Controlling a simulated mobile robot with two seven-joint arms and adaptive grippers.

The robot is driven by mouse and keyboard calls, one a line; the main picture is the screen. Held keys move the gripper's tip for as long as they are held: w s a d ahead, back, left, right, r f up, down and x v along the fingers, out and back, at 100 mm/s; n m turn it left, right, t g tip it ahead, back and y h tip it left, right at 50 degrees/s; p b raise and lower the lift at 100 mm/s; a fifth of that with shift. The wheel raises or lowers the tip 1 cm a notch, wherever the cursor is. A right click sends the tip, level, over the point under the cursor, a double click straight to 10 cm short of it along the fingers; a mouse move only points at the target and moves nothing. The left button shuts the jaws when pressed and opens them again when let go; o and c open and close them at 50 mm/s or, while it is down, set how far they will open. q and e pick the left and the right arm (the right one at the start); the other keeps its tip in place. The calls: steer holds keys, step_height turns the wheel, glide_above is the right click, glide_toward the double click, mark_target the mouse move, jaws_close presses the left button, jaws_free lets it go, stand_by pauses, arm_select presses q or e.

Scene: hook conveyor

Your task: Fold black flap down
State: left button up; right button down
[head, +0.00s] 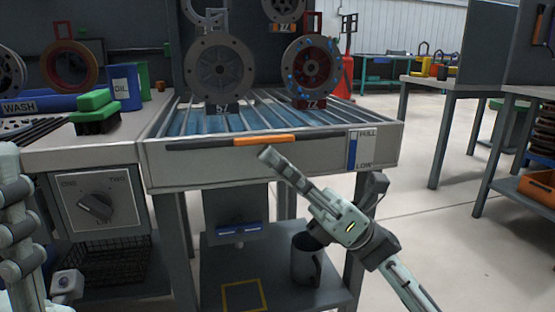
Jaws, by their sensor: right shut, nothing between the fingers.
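A long thin dark strip (205,143) with an orange grip (263,140) runs along the top of the pale front panel (250,172) of the slatted wash bed. It is the only part here that looks like the black flap, and I cannot tell whether it is folded up or down. My right gripper (270,156) is shut and empty. Its tip is just below the orange grip in the picture; I cannot tell whether they touch. My left arm shows at the left edge, but its gripper is not clearly in view.
Two round flanged parts, one grey (220,68) and one red-centred (311,68), stand over the slatted bed (180,118). A green block (94,108) lies on the left counter. A dark mug (305,260) stands on the lower shelf. Open floor lies to the right.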

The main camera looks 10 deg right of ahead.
steer(key=m+t, duration=0.1)
steer(key=r+m+t+p, duration=0.1)
steer(key=m, duration=0.1)
steer(key=shift+r+t+h, duration=0.15)
steer(key=shift+t+h, duration=0.15)
steer(key=shift+h, duration=0.1)
